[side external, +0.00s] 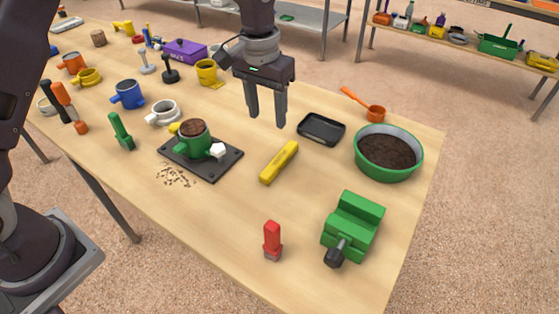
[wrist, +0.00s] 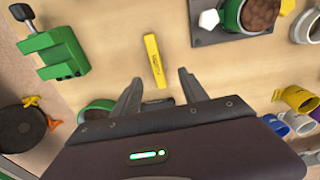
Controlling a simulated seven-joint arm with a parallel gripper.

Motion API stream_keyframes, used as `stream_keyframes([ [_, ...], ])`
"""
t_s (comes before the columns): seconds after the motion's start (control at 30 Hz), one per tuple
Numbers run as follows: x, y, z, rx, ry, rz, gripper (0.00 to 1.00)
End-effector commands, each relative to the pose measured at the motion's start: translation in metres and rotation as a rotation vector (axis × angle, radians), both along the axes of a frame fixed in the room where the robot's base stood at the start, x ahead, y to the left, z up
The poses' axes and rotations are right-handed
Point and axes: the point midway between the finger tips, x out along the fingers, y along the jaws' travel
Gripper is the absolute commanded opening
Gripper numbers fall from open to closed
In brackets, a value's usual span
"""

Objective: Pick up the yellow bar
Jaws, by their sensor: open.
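The yellow bar (side external: 279,162) lies flat on the wooden table, between the dark plate with the green mug and the green vise. It also shows in the wrist view (wrist: 155,61), ahead of the fingertips and between their lines. Dark marks show on its upper face. My gripper (side external: 266,122) hangs above the table, fingers pointing down, behind the bar in the side view. The bar is apart from the gripper.
A green mug of soil (side external: 195,140) stands on a dark plate (side external: 221,164), left of the bar. A black tray (side external: 321,130), a green bowl of soil (side external: 388,153), a green vise (side external: 353,225) and a red tool (side external: 272,240) surround the bar. Table around the bar is clear.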

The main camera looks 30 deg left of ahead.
Motion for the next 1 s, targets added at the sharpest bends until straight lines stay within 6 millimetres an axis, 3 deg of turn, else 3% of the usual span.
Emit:
stream_keyframes([
  [0.03,0.009,-0.007,-0.026,0.005,0.027,-0.002,0.51],
  [0.1,0.017,-0.014,-0.051,0.009,0.049,0.000,0.51],
  [0.6,0.024,-0.015,-0.133,0.014,0.068,0.002,0.51],
  [0.87,0.025,-0.015,-0.140,0.013,0.064,0.001,0.51],
  [0.9,0.025,-0.015,-0.140,0.013,0.064,0.001,0.49],
  [1.0,0.025,-0.015,-0.140,0.013,0.064,0.001,0.29],
])
